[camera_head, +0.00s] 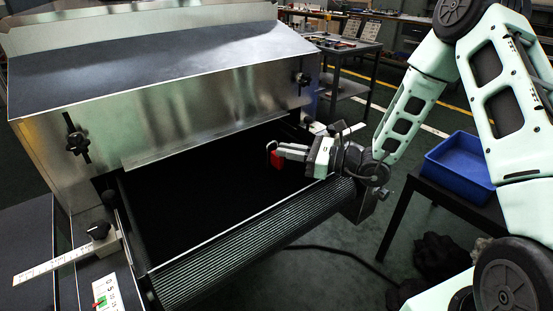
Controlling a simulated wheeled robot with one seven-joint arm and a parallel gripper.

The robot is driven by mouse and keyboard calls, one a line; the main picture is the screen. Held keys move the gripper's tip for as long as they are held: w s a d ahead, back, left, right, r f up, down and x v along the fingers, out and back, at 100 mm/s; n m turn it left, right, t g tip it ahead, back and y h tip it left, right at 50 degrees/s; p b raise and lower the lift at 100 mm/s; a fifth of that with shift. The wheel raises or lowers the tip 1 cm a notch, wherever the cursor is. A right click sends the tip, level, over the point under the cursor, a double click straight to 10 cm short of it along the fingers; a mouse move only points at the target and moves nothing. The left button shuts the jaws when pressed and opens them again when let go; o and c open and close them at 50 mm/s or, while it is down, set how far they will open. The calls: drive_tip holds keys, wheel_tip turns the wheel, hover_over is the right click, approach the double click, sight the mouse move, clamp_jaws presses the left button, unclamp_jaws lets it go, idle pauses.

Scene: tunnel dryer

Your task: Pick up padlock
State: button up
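A small red padlock (277,160) shows over the right part of the black conveyor belt of the tunnel dryer, at the tips of my gripper (284,151). Its red body hangs below the fingertips, and what looks like its shackle shows at the upper left. My gripper reaches in from the right, roughly level, with its fingers pointing left. The fingers appear closed on the padlock, though the contact is small in the picture. The padlock seems to be above the belt; the gap is hard to judge against the black surface.
The dryer's metal hood (200,110) stands behind the belt (200,205). A ribbed roller edge (255,245) runs along the front. A blue bin (458,166) sits on a dark table at the right. A white ruler arm (55,262) sticks out at the left.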

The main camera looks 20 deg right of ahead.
sight(271, 165)
drive_tip(key=x, duration=0.5)
drive_tip(key=shift+r, duration=0.15)
clamp_jaws()
